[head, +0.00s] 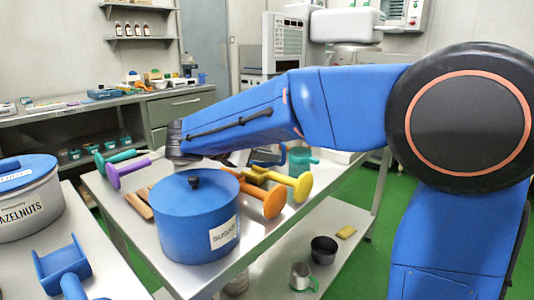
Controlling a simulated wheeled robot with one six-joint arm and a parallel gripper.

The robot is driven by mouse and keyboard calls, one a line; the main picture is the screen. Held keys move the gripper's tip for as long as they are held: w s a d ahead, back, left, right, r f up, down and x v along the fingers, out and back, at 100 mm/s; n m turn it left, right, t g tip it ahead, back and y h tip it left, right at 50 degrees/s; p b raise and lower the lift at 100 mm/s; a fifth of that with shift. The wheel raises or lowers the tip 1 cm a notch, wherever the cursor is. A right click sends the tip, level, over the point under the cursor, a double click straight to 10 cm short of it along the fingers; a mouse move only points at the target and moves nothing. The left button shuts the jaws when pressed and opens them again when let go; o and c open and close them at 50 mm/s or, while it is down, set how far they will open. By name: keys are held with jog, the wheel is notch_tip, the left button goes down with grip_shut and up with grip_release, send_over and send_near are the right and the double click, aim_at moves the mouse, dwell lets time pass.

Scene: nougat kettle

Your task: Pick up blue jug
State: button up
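A small blue piece (269,158), which may be the blue jug, shows on the metal table just below my forearm. My arm hides most of it, so I cannot be sure of its shape. A teal jug (301,160) with a side handle stands to its right. My arm reaches across from the right, and its dark wrist end (180,141) is above the back left of the table, left of the blue piece. I cannot make out my gripper's fingers or whether they hold anything.
A blue lidded pot (197,222) labelled sugar stands at the front of the table (128,226). Teal, purple, orange and yellow tools lie around it. At left are a hazelnuts pot (28,205) and a blue scoop (62,268). A lower shelf (335,225) holds small cups.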

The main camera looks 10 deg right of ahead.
aim_at(283, 161)
jog(key=shift+x, duration=3.45)
jog(key=shift+s, duration=0.1)
grip_shut()
